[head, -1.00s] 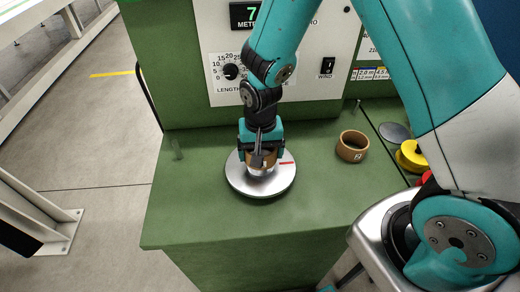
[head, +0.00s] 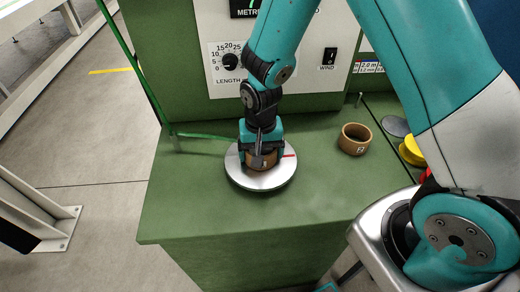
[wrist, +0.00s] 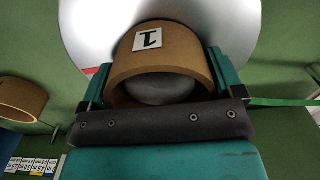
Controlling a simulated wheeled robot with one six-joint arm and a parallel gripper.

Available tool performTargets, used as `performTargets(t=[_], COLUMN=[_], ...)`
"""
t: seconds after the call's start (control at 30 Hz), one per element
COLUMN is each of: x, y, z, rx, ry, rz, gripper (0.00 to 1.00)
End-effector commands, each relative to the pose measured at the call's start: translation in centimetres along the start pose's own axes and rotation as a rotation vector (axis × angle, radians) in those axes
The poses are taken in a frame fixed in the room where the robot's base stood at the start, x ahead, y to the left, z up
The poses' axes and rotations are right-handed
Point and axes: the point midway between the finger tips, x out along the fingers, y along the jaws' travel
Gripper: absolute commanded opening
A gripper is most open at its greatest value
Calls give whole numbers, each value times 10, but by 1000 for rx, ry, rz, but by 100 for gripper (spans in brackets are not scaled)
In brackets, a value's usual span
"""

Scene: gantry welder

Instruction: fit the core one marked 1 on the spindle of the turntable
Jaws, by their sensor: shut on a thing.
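The core marked 1 (head: 262,161) is a brown ring with a white label. My gripper (head: 261,149) is shut on it from above, with the teal fingers on both sides. The core is upright and low over the middle of the silver turntable (head: 252,182), seemingly down on its disc. In the wrist view the core (wrist: 165,64) is between the fingers, and a grey rounded surface shows inside the ring. The spindle is mostly hidden by the core and gripper, so its exact fit is hard to see. A red mark lies on the turntable's right side.
A second brown core (head: 354,139), marked 2, stands to the right on the green bench (head: 200,205). A green strand (head: 205,136) runs from a post at the left towards the turntable. Yellow and grey discs lie farther right. The panel stands behind. The bench's front is clear.

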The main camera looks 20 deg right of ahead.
Motion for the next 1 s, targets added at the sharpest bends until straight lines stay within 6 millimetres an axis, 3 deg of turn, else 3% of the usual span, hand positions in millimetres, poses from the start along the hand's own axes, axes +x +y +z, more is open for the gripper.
performTargets(t=[0.03, 0.07, 0.1, 0.47, 0.57, 1.0], x=[3, 2, 1, -8, -24, -132], y=[0, 0, 0, 0, -1, -1], z=[0, 0, 0, -1, -1, -1], rx=[0, 0, 0, 0, 0, 0], ry=[0, 0, 0, 2, 5, 6], rz=[0, 0, 0, -1, -3, -4], gripper=[63, 91, 100, 100, 100, 100])
